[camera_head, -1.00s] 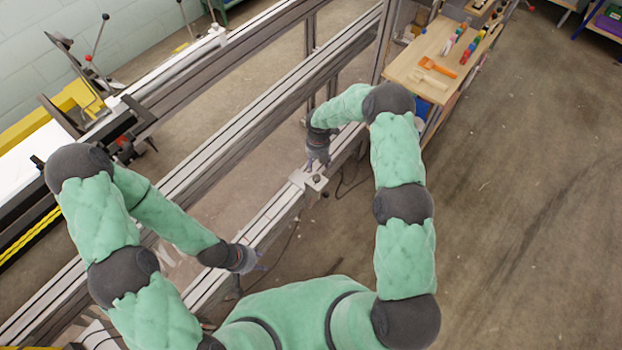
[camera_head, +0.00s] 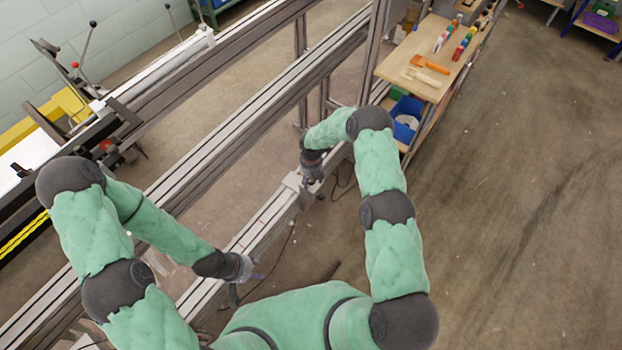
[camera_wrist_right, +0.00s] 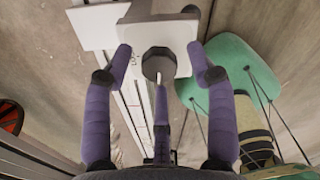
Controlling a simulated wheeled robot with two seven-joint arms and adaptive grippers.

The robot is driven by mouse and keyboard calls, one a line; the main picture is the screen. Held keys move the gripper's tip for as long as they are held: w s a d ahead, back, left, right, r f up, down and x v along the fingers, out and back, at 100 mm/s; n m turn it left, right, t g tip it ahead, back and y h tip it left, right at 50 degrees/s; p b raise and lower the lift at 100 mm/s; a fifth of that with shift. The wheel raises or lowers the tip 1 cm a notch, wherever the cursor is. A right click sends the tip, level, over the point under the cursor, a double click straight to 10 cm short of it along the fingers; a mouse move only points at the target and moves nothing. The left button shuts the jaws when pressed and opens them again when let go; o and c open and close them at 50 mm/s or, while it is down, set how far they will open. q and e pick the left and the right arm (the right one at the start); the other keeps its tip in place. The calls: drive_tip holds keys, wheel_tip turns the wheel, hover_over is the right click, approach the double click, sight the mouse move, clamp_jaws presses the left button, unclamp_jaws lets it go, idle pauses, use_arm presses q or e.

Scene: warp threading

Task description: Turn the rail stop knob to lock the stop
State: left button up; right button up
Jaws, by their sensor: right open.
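The rail stop is a pale block (camera_head: 293,181) on the near rail in the head view. In the right wrist view its white plate (camera_wrist_right: 178,38) is close, with the dark rail stop knob (camera_wrist_right: 158,64) on it. My right gripper (camera_head: 314,181) is at the stop and hides the knob in the head view. In the right wrist view my right gripper (camera_wrist_right: 160,52) is open, its purple fingers on either side of the knob, with visible gaps. My left gripper (camera_head: 252,268) is lower left beside the same rail; its finger opening is too small to tell.
The near rail (camera_head: 262,222) runs diagonally, with a longer beam (camera_head: 225,140) behind it. A wooden workbench (camera_head: 425,60) with tools and a blue bin (camera_head: 406,118) stands at the upper right. The floor at right is clear.

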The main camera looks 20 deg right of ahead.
drive_tip(key=c, duration=1.1)
drive_tip(key=shift+c, duration=0.2)
